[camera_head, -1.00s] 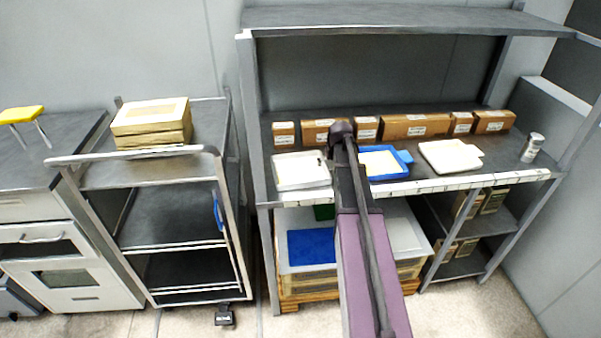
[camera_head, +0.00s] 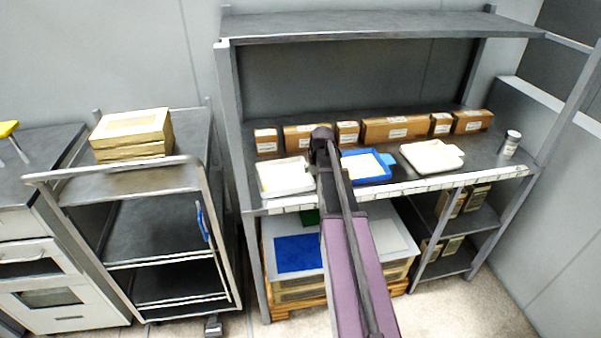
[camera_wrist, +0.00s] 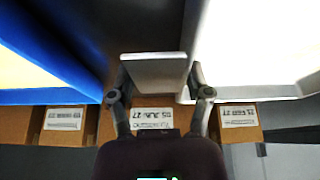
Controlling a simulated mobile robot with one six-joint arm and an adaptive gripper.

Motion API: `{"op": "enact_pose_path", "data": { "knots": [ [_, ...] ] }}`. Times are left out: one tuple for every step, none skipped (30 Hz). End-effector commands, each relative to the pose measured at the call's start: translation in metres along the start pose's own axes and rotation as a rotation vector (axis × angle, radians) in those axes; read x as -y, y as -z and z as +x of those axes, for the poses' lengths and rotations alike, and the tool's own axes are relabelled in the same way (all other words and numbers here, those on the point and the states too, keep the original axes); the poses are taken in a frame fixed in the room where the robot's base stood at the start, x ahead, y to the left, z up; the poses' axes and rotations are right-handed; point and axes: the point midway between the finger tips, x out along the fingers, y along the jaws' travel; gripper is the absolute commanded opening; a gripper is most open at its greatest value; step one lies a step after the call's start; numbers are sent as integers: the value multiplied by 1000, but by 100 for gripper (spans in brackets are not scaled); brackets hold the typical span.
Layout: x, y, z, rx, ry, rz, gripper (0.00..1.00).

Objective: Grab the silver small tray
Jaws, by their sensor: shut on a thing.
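The silver small tray (camera_head: 283,178) lies at the left end of the shelf's middle board, with pale yellowish content in it. In the wrist view its pale wall (camera_wrist: 240,90) fills the right side. My gripper (camera_wrist: 159,82) is shut on a flat grey tab (camera_wrist: 155,66), which appears to be this tray's handle. In the head view my purple arm reaches up between this tray and the blue one, hiding the tab and the fingers. I cannot tell whether the tray is lifted off the board.
A blue tray (camera_head: 384,178) stands close on the other side of my gripper, with a white tray (camera_head: 428,150) beyond it. Several cardboard boxes (camera_head: 395,129) line the back. A can (camera_head: 510,142) stands at the right end. A shelf board (camera_head: 370,25) runs overhead. A cart (camera_head: 130,185) stands left.

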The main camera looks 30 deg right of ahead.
Motion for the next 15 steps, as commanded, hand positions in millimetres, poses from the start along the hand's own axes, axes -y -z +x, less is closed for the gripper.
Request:
{"op": "enact_pose_path", "data": {
  "knots": [
    [0,0,-1,1,-1,-1,4],
    [0,1,-1,1,-1,-1,4],
    [0,1,-2,0,-1,-1,4],
    [0,1,-3,0,-1,-1,4],
    [0,2,-4,0,0,-1,4],
    [0,2,-5,0,0,-1,4],
    [0,3,-7,0,0,-1,4],
    [0,4,-8,0,0,0,4],
    [0,4,-10,0,0,0,4],
    [0,5,-12,0,0,0,3],
    [0,6,-14,0,0,0,3],
    [0,7,-17,0,0,0,3],
    [0,8,-20,0,0,0,3],
    [0,9,-22,0,0,0,3],
    [0,11,-25,0,0,0,3]
  ]
}}
